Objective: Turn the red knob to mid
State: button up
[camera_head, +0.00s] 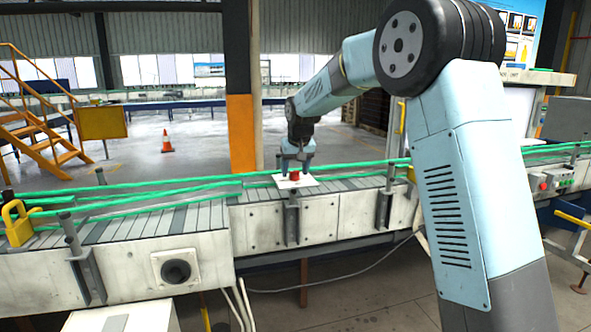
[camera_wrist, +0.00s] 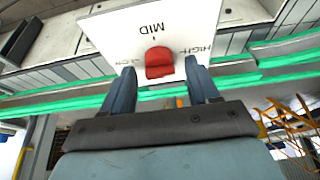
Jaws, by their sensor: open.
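The red knob (camera_wrist: 159,63) sits on a white panel (camera_wrist: 112,34) in the wrist view. The panel has MID printed above the knob in the picture, HIGH to its right and a partly hidden label to its left. My gripper (camera_wrist: 160,76) is open, with one finger on each side of the knob; I cannot tell if either finger touches it. In the head view the knob (camera_head: 294,175) shows small and red on the panel (camera_head: 308,183) lying on the conveyor, with my gripper (camera_head: 295,168) pointing down over it. The knob's exact pointing direction is unclear.
The conveyor (camera_head: 265,234) runs across the picture with green guide rails (camera_head: 150,190) along it. Metal posts (camera_head: 291,222) stand at its near edge. A yellow padlock-like part (camera_head: 17,224) is at the left. A box with buttons (camera_head: 548,183) is at the right.

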jog(key=shift+d, duration=0.1)
jog(key=c, duration=1)
jog(key=shift+c, duration=0.2)
jog(key=shift+n, duration=0.3)
jog(key=n+y, duration=0.1)
jog(key=n, duration=0.2)
jog(key=shift+w+d+g, duration=0.1)
jog(key=shift+d+g, duration=0.05)
jog(key=shift+g, duration=0.15)
jog(key=n+y, duration=0.1)
jog(key=n, duration=0.2)
jog(key=n+g+y, duration=0.1)
jog(key=n, duration=0.1)
jog(key=shift+w+d+n+g, duration=0.1)
jog(key=shift+w+n+g, duration=0.05)
jog(key=shift+n+g, duration=0.2)
jog(key=n+g, duration=0.1)
jog(key=n, duration=0.3)
jog(key=shift+w, duration=0.1)
jog(key=shift+w+n+g, duration=0.1)
jog(key=shift+n+g, duration=0.85)
jog(key=shift+n, duration=1.2)
jog(key=shift+r, duration=0.1)
